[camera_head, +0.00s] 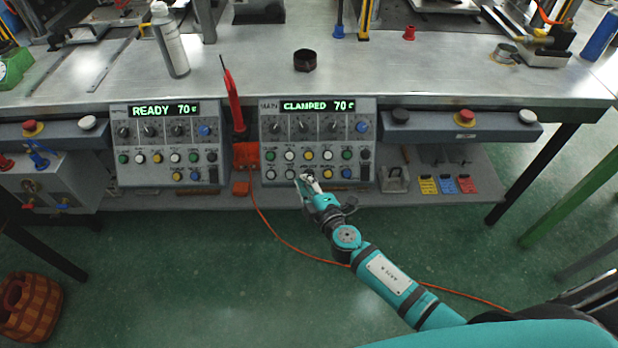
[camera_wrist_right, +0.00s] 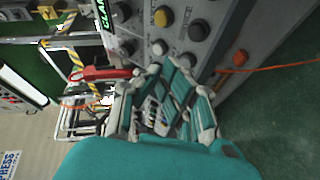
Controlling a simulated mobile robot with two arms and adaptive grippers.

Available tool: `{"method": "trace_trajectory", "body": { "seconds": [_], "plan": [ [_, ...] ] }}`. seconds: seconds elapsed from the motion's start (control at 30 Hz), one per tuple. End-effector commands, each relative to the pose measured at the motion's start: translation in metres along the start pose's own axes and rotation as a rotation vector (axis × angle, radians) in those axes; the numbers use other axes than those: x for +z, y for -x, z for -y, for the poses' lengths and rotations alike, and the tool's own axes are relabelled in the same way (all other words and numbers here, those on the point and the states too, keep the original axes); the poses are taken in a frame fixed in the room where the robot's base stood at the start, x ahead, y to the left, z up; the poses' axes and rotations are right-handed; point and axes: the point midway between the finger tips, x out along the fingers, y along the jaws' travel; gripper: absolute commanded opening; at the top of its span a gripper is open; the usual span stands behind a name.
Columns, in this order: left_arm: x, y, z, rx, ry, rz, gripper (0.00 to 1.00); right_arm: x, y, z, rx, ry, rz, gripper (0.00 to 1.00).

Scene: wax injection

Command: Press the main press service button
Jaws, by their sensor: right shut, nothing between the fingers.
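The main press panel (camera_head: 318,118) is the right one of two grey control panels on the bench front, with a green display reading CLAMPED 70 c. It has a row of knobs above two rows of coloured buttons. The lower row holds pale buttons at left, then a yellow button (camera_head: 327,174) and a blue one. The label text is too small to read, so I cannot tell which is the service button. My right gripper (camera_head: 304,182) is shut and empty, fingertips at the lower row left of the yellow button. In the wrist view its fingers (camera_wrist_right: 166,66) are close to pale buttons (camera_wrist_right: 159,47); contact is unclear.
A similar panel (camera_head: 165,145) reading READY 70 c stands to the left. Between the panels is an orange holder (camera_head: 246,155) with a red tool and a trailing orange cable. Red stop buttons (camera_head: 465,117) flank the panels. The floor in front is mostly clear.

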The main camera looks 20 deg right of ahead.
Motion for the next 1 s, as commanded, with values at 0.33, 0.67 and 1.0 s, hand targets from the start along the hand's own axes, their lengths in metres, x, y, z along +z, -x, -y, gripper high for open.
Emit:
{"method": "trace_trajectory", "body": {
  "seconds": [0.33,0.67,1.0],
  "plan": [
    [0.003,-0.031,0.002,-0.003,-0.001,0.000,0.00,0.018,-0.032,0.020,0.001,0.000,0.000,0.00],
    [0.003,-0.033,0.003,-0.004,0.000,0.000,0.00,0.020,-0.037,0.020,0.000,0.000,0.000,0.00],
    [0.003,-0.033,0.003,-0.004,0.000,0.000,0.00,0.019,-0.037,0.020,0.000,0.000,0.000,0.00]
  ]
}}
